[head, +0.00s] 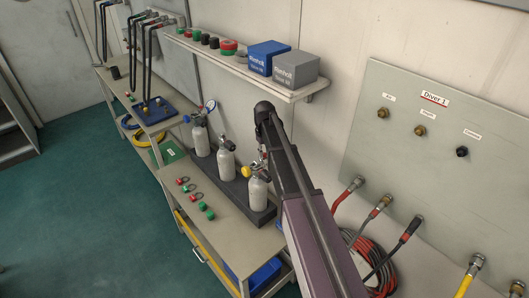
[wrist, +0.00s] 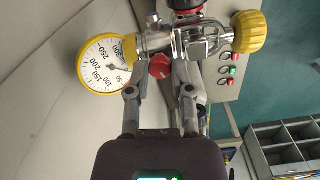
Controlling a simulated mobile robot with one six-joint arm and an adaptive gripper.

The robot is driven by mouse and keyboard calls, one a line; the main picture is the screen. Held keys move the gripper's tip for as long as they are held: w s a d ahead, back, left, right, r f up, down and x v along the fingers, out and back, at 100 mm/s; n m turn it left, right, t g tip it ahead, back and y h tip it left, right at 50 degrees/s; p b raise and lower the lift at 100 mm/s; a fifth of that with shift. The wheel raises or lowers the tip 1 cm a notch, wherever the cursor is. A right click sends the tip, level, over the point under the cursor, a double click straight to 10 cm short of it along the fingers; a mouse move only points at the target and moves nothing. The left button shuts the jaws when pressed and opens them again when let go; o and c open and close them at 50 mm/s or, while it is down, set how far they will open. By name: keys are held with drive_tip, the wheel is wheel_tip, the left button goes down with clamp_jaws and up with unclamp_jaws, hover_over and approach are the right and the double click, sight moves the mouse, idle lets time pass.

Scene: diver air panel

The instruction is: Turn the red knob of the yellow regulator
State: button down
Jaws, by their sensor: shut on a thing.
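The yellow regulator (wrist: 180,42) fills the top of the wrist view, with a yellow-rimmed gauge (wrist: 108,64) at left and a yellow handwheel (wrist: 250,31) at right. Its red knob (wrist: 160,66) is at the middle, between the fingers of my gripper (wrist: 159,80), which is shut on it. The exact finger contact is hard to make out. In the head view the regulator's yellow handwheel (head: 246,171) shows on the nearest grey cylinder (head: 258,193). My arm hides the gripper and most of the regulator there.
Two more cylinders (head: 226,160) with regulators stand in the same dark base (head: 232,188). A shelf (head: 225,62) with blue and grey boxes hangs above. The Diver 1 panel (head: 440,150) with hoses is at right. Red and green fittings (head: 207,212) lie on the bench.

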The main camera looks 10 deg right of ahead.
drive_tip(key=c, duration=0.5)
unclamp_jaws()
drive_tip(key=shift+m, duration=0.6)
